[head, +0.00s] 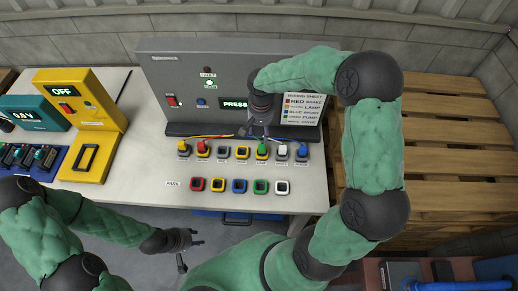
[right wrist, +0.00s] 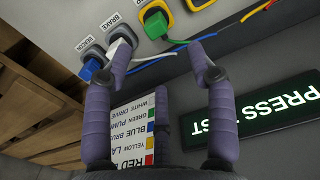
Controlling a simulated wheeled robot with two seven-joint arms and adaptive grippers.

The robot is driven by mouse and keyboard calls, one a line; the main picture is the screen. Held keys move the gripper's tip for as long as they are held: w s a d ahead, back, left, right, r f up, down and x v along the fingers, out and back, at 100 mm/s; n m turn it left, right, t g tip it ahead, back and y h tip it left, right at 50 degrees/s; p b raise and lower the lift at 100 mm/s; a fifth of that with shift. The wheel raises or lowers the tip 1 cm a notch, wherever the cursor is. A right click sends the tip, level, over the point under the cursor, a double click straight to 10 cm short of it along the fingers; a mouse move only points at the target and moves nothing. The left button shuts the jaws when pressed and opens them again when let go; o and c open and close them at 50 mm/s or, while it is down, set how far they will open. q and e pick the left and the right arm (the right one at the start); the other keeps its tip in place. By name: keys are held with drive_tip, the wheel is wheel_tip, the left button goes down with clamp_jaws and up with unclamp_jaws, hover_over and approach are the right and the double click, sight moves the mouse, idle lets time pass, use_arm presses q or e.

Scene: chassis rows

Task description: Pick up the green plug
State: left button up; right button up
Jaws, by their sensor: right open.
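The green plug (head: 262,147) sits upright in a yellow-rimmed socket in the upper row on the table. It also shows in the right wrist view (right wrist: 155,25), with a green wire running from it. My right gripper (head: 260,133) hangs over the wires just behind the upper row, in front of the grey panel. In the right wrist view it is open (right wrist: 163,57) and empty, with the green plug beyond its fingertips and apart from them. My left gripper (head: 198,237) is in front of the table's front edge, its small fingers apart and empty.
Neighbouring plugs are white (head: 282,149), blue (head: 302,150), red (head: 202,146) and yellow (head: 183,147). A row of empty coloured sockets (head: 239,186) lies nearer the front edge. The grey panel (head: 175,60) stands behind; yellow and teal boxes stand left.

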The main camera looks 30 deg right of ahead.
drive_tip(key=b, duration=0.1)
hover_over(262, 146)
drive_tip(key=f, duration=0.5)
drive_tip(key=shift+w+a+f, duration=0.15)
drive_tip(key=shift+a+f, duration=0.05)
drive_tip(key=shift+f, duration=0.1)
drive_tip(key=shift+s+d+f+b, duration=0.15)
drive_tip(key=shift+f+b, duration=0.15)
drive_tip(key=shift+f, duration=1.05)
drive_tip(key=shift+s+d+f+b, duration=0.1)
drive_tip(key=shift+f+b, duration=0.2)
drive_tip(key=shift+f, duration=1)
drive_tip(key=shift+c, duration=0.3)
clamp_jaws()
